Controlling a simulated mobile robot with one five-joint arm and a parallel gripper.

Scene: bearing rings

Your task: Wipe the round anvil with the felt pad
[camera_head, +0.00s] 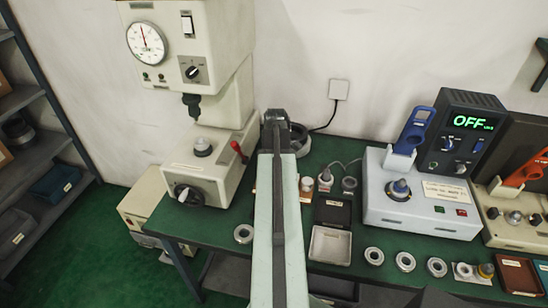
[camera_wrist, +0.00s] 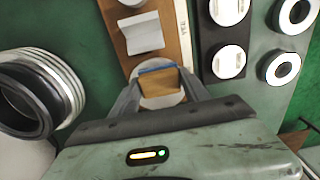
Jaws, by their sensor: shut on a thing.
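The round anvil (camera_head: 202,146) is a small grey raised disc on the cream base of the dial press, below the dark spindle. In the wrist view, my gripper (camera_wrist: 160,88) has its two fingers closed on a small tan block with a blue edge, which looks like the felt pad (camera_wrist: 160,83). A pale round shape shows around and below the pad; I cannot tell whether they touch. In the head view my arm runs up the middle, its dark end right of the press. The fingers and pad are hidden there.
In the wrist view a wooden board (camera_wrist: 176,48) carries a white block (camera_wrist: 142,32). Black-and-silver rings (camera_wrist: 55,85) are at left. In the head view, several bearing rings (camera_head: 405,261) line the green bench's front, and a control box (camera_head: 425,200) stands right.

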